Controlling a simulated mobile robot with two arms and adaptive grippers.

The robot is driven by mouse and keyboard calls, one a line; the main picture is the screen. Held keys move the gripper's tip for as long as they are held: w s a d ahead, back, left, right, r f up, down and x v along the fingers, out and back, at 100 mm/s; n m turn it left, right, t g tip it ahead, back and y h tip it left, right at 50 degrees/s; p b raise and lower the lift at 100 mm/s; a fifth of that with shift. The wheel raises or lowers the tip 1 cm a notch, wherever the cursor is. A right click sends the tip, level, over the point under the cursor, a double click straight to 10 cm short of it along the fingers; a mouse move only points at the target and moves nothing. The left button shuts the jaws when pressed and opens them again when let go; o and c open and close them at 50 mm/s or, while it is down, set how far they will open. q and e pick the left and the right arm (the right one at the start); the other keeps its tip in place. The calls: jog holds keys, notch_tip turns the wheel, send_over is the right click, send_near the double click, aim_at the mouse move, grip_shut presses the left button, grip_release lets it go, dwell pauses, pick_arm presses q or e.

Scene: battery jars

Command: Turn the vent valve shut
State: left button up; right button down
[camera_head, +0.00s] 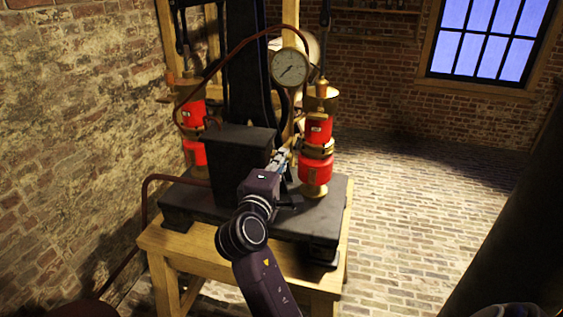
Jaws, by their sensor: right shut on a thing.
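My right gripper (284,160) reaches in over the dark base of the apparatus, between the black box and the right red cylinder. It is shut on a small part there, which I take to be the vent valve; the gripper hides most of it, so its handle angle cannot be told. A round white gauge (289,68) stands above the gripper. My left gripper is not in view.
A black box (238,152) stands left of the gripper. A red cylinder (316,168) with brass fittings stands close on its right, another red cylinder (193,116) behind left. The dark base (190,200) rests on a wooden table (200,248). Brick floor lies open at right.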

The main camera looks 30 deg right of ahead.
jog(key=shift+f, duration=0.15)
jog(key=c, duration=2.1)
grip_release()
jog(key=shift+s, duration=0.1)
jog(key=shift+r, duration=0.2)
